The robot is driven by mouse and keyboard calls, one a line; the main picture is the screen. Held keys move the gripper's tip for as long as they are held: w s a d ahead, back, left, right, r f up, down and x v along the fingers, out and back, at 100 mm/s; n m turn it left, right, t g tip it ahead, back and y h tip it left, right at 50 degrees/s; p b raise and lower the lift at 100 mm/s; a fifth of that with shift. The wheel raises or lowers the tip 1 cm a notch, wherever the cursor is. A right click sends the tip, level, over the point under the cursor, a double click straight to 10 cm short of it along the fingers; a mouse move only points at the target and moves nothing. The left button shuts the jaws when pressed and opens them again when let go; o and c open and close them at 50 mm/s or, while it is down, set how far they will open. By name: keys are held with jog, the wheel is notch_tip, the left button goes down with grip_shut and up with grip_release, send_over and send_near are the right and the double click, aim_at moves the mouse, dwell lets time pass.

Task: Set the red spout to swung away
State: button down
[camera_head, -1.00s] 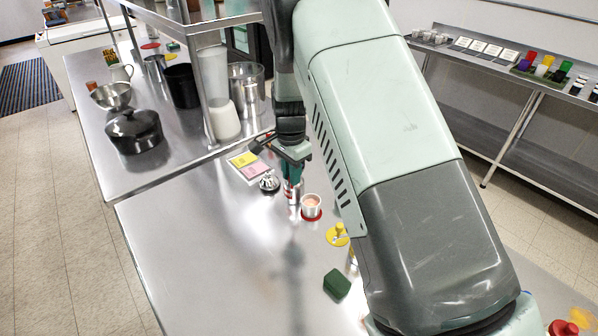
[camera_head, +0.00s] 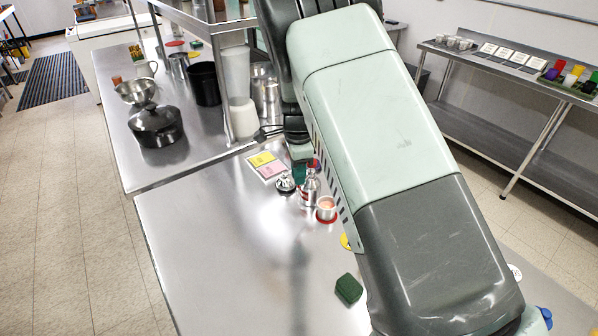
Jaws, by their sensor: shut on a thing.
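My gripper (camera_head: 302,174) points down over the metal counter, partly hidden by my arm. It is shut at the top of a small silver dispenser (camera_head: 310,191) with red marks low on its side. A bit of red (camera_head: 317,164) shows beside the fingers and looks like the red spout; most of it is hidden, so I cannot tell which way it points.
A silver cup (camera_head: 326,204) on a red disc stands close at the right. A dark and silver ribbed piece (camera_head: 285,184) stands close at the left, near yellow and pink cards (camera_head: 266,165). A green block (camera_head: 349,289) lies nearer. The counter's left side is clear.

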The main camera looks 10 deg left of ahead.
jog(key=c, duration=1.1)
grip_release()
jog(key=shift+o, duration=0.2)
notch_tip(320, 180, up, 11)
jog(key=s+d+r+n+t+y, duration=0.1)
jog(key=s+d+r+n, duration=0.2)
jog(key=s+d+r, duration=0.4)
jog(key=s+d+r+n+t+y, duration=0.1)
jog(key=s+d+r+n, duration=0.25)
jog(key=d+r, duration=0.45)
jog(key=s+d+r+n+t+h, duration=0.1)
jog(key=s+d+r+n, duration=0.1)
jog(key=s, duration=0.8)
jog(key=s+d+r+n+t+h, duration=0.1)
jog(key=s+d+n, duration=0.3)
jog(key=s, duration=0.6)
jog(key=shift+s+d+r+n+t, duration=0.2)
jog(key=shift+s+r+n+t, duration=0.1)
jog(key=shift+r+n+t, duration=0.4)
